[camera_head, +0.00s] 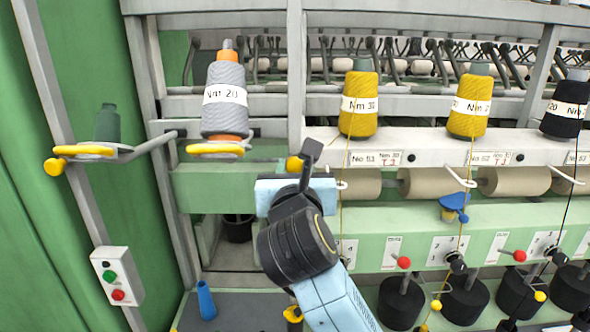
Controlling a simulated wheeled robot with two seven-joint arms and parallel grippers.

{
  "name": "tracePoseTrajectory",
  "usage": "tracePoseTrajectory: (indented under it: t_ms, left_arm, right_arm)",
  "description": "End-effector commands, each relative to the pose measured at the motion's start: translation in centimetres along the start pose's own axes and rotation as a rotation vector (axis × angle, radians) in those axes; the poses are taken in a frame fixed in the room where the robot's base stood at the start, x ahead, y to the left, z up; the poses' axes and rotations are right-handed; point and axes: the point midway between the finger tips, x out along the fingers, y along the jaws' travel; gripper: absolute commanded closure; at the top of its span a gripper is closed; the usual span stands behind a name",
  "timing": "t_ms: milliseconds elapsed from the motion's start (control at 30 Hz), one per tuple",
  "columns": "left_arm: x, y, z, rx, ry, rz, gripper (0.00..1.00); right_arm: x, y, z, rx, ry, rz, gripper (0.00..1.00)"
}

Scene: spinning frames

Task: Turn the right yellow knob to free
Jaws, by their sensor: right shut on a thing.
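The right yellow knob (294,164) shows as a small round yellow end beside the dark fingers of my right gripper (306,165). The gripper is shut on it, and the fingers and light blue gripper body hide part of it and its mount. My right arm comes up from the bottom, right of centre. The left yellow knob (55,166) sits on a holder at the far left, clear of the gripper. My left gripper is out of view.
A grey yarn cone (224,108) stands above a yellow disc (215,149). Yellow cones (358,104) (468,106) and a black cone (566,118) stand on the white rail. A button box (117,275) is at lower left. Black cylinders line the lower right.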

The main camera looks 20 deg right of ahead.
Motion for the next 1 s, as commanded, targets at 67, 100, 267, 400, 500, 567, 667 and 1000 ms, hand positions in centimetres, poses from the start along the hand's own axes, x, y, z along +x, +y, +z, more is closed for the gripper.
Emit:
tracePoseTrajectory:
  t_ms: [67,100,267,400,500,567,667,1000]
  left_arm:
    - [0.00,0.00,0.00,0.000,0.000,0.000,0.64]
    - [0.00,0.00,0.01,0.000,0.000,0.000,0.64]
    - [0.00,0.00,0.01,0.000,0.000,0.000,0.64]
    - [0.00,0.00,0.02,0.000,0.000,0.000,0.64]
    - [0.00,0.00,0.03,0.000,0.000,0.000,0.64]
    - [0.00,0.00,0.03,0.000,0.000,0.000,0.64]
    - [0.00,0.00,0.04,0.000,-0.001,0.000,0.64]
    - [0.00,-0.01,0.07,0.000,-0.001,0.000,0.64]
  right_arm:
    - [-0.01,-0.02,0.00,-0.021,0.000,-0.001,0.92]
    - [-0.01,-0.02,0.00,-0.038,0.000,-0.001,0.92]
    - [-0.02,0.00,0.02,-0.132,0.000,0.000,0.92]
    - [-0.02,0.01,0.05,-0.249,-0.001,0.000,0.92]
    - [-0.02,0.01,0.07,-0.343,-0.001,0.000,0.92]
    - [-0.02,0.01,0.07,-0.400,-0.002,0.000,0.92]
    - [-0.02,0.01,0.09,-0.496,-0.002,0.000,0.92]
    - [-0.02,0.01,0.07,-0.820,-0.002,0.000,0.92]
